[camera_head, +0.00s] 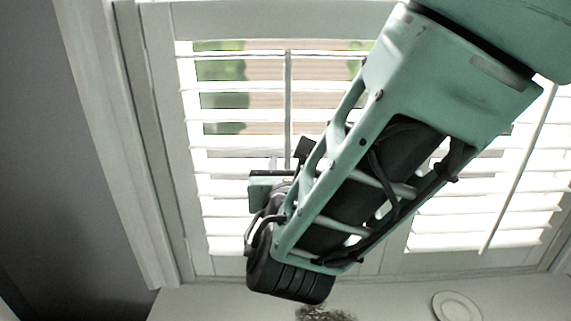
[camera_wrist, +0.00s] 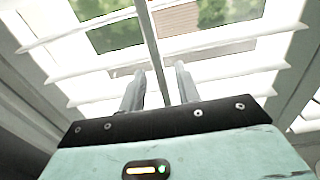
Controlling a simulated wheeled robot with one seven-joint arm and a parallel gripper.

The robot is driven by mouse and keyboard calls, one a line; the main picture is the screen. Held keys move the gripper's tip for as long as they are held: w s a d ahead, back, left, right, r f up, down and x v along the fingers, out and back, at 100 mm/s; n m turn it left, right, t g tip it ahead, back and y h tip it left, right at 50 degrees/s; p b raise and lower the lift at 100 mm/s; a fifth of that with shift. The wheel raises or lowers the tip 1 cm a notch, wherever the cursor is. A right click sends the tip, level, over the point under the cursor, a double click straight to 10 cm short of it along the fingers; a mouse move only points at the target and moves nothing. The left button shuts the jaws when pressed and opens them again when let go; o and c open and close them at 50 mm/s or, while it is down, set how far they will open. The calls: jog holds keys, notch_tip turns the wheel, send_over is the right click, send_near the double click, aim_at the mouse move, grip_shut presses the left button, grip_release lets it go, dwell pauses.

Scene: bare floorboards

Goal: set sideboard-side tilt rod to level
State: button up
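A white louvred shutter has two panels. The left panel's tilt rod (camera_head: 288,95) runs vertically down its slats (camera_head: 225,100); its lower part is hidden behind my arm. The right panel's tilt rod (camera_head: 520,165) shows at the right. No sideboard is in view, so I cannot tell which panel is nearer it. In the wrist view, my gripper (camera_wrist: 160,71) is open, its two grey fingers apart. The left panel's rod (camera_wrist: 150,40) passes between the fingertips in the picture; I see no clear contact. Outdoor greenery and brick show between the upper slats.
The white window frame (camera_head: 135,170) and a dark grey wall (camera_head: 55,130) bound the left side. A round white object (camera_head: 456,306) and the top of a plant (camera_head: 325,313) show below the window. My arm covers much of the middle.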

jog(key=s, duration=1.7)
jog(key=shift+s+a+b, duration=0.25)
jog(key=shift+a+b, duration=0.05)
jog(key=shift+b, duration=0.15)
jog(key=s+d+f+m+g+h, duration=0.1)
jog(key=d+f+m+g+h, duration=0.3)
jog(key=d+m+g, duration=0.3)
jog(key=d+f+m+g+h, duration=0.3)
jog(key=d+f+m+g, duration=0.25)
jog(key=d, duration=0.45)
jog(key=s+a+f+m+g+y, duration=0.1)
jog(key=s+a+m+g+y, duration=0.1)
jog(key=m+y, duration=0.2)
jog(key=s+a+f+m+g+y, duration=0.1)
jog(key=s+a+m+g+y, duration=0.1)
jog(key=m, duration=0.9)
jog(key=shift+s+a+g+y, duration=0.25)
jog(key=shift+s+g+y, duration=0.2)
jog(key=shift+g+y, duration=0.5)
